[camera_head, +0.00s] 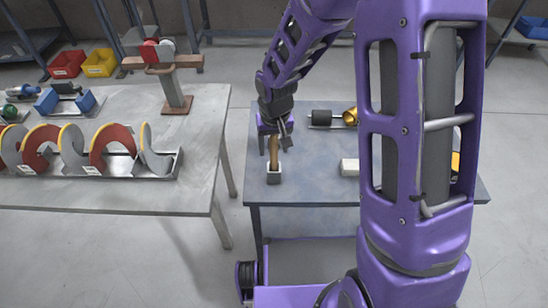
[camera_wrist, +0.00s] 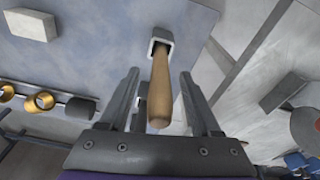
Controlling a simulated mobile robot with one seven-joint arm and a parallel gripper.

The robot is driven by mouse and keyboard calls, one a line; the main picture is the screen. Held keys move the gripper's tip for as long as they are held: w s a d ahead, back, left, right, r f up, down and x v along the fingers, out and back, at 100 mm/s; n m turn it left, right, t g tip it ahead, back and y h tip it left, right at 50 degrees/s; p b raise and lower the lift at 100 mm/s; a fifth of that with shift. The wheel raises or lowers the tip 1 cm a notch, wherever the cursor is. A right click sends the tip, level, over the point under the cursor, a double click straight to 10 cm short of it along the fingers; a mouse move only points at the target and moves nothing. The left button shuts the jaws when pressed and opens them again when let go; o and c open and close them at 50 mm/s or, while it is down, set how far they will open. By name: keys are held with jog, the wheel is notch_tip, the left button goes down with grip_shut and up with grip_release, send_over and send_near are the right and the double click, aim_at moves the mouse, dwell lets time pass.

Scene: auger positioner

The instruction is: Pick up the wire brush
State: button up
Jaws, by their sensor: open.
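The wire brush (camera_head: 274,158) stands upright in a small square grey holder (camera_head: 274,178) near the left edge of the blue-grey table. Only its brown wooden handle shows; its lower end is hidden inside the holder. In the wrist view the handle (camera_wrist: 161,90) lies between my two fingers, with the holder (camera_wrist: 161,42) beyond the fingertips. My gripper (camera_head: 275,144) is over the handle's upper part with its fingers apart. In the wrist view my gripper (camera_wrist: 158,76) is open, with a gap visible on both sides of the handle.
A white block (camera_head: 349,167) stands right of the holder. A dark cylinder (camera_head: 321,118) and a brass-coloured part (camera_head: 350,116) lie at the back. A second table (camera_head: 110,198) on the left holds an auger (camera_head: 100,150), beyond a floor gap. Bare tabletop surrounds the holder.

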grip_shut()
dwell(0.3)
